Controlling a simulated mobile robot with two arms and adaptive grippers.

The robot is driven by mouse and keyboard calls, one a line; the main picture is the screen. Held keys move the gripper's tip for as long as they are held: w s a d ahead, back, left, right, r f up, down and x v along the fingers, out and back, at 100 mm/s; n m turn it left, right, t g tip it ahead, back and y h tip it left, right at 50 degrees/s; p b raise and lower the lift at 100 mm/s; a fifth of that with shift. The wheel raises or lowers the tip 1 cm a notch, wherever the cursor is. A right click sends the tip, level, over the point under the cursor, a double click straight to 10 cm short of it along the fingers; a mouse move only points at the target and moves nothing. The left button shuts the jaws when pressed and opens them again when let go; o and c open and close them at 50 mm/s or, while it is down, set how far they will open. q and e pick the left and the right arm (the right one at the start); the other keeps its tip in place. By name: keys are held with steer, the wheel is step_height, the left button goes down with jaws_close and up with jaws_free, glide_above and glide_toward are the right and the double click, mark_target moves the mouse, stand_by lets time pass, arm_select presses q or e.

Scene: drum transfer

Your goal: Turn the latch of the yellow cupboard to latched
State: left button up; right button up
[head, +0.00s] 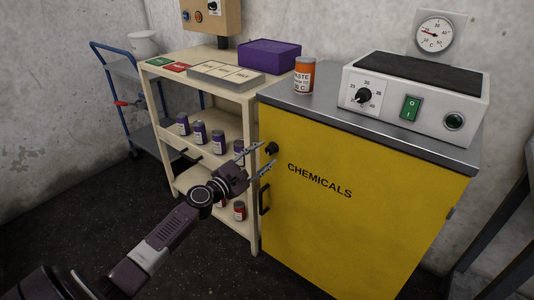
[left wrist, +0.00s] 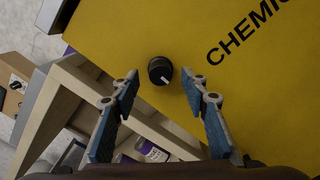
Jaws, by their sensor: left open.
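The yellow cupboard (head: 370,205) stands at the right with its door closed and "CHEMICALS" on its front. Its latch is a round black knob (head: 272,148) near the door's upper left corner, above a black handle (head: 264,198). In the left wrist view the latch knob (left wrist: 160,70) has a white pointer mark aimed to the lower right. My left gripper (head: 257,158) is open and empty in front of the door, close to the knob. In the left wrist view its fingers (left wrist: 160,95) are spread, with the knob ahead between and just beyond the tips. My right gripper is not in view.
A cream shelf (head: 215,95) with several cans stands left of the cupboard. An orange waste can (head: 304,75) and a hotplate device (head: 415,95) stand on the cupboard top. A blue trolley (head: 124,92) is at the far left. Dark floor is free in front.

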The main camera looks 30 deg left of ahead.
arm_select(q)
steer(key=shift+w+d, duration=0.1)
steer(key=shift+w, duration=1.05)
steer(key=shift+c, duration=0.5)
jaws_close()
